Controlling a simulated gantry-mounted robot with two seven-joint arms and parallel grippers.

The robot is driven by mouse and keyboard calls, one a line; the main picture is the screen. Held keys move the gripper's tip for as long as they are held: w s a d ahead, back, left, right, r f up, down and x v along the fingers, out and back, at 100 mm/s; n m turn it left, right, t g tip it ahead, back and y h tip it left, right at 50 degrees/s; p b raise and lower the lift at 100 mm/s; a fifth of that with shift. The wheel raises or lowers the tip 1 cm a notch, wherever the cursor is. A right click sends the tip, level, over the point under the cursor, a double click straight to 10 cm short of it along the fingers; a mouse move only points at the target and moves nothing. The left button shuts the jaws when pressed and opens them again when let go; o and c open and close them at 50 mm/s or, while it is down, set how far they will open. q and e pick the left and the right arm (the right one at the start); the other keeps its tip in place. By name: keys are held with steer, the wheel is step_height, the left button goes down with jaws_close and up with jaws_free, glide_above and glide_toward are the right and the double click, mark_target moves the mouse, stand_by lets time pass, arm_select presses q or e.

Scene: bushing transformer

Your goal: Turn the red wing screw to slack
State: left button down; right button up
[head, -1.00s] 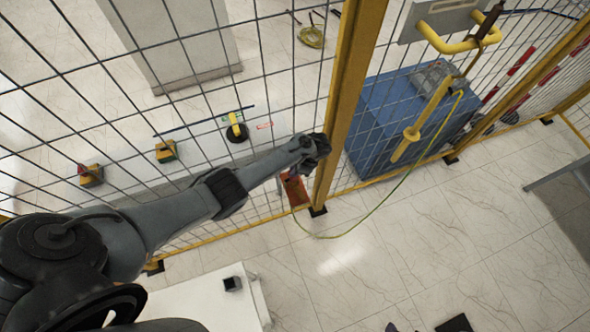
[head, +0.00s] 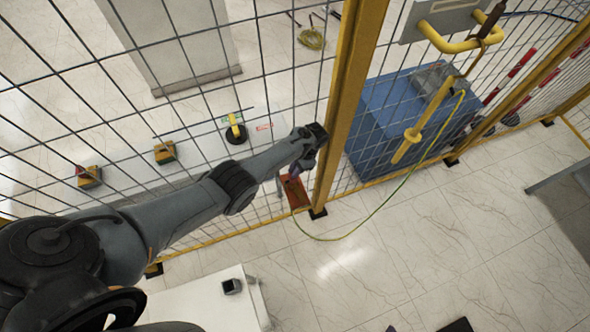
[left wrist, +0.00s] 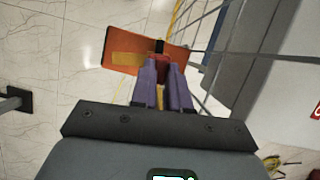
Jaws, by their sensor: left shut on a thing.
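The red wing screw (left wrist: 162,63) shows as a small red piece between my fingertips in the left wrist view, mostly hidden by them. It sits in front of an orange-red plate (left wrist: 128,48), which hangs low by the yellow fence post in the head view (head: 294,191). My left gripper (left wrist: 164,68) has purple fingers shut on the red screw. In the head view it (head: 295,170) is just above the plate, small and partly hidden by my wrist. How far the screw is turned cannot be told.
A yellow post (head: 344,110) and wire mesh stand right beside my left wrist. A yellow-green cable (head: 372,212) runs from the plate area along the floor to a clamp rod (head: 424,120). A blue cabinet (head: 385,125) stands behind the mesh.

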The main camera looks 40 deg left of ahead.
stand_by(0.5)
arm_select(q)
steer(key=c, duration=1.1)
jaws_free()
steer(key=shift+r, duration=0.1)
steer(key=p+v, duration=0.1)
steer(key=v, duration=0.9)
steer(key=shift+w+r, duration=0.15)
steer(key=shift+r, duration=0.15)
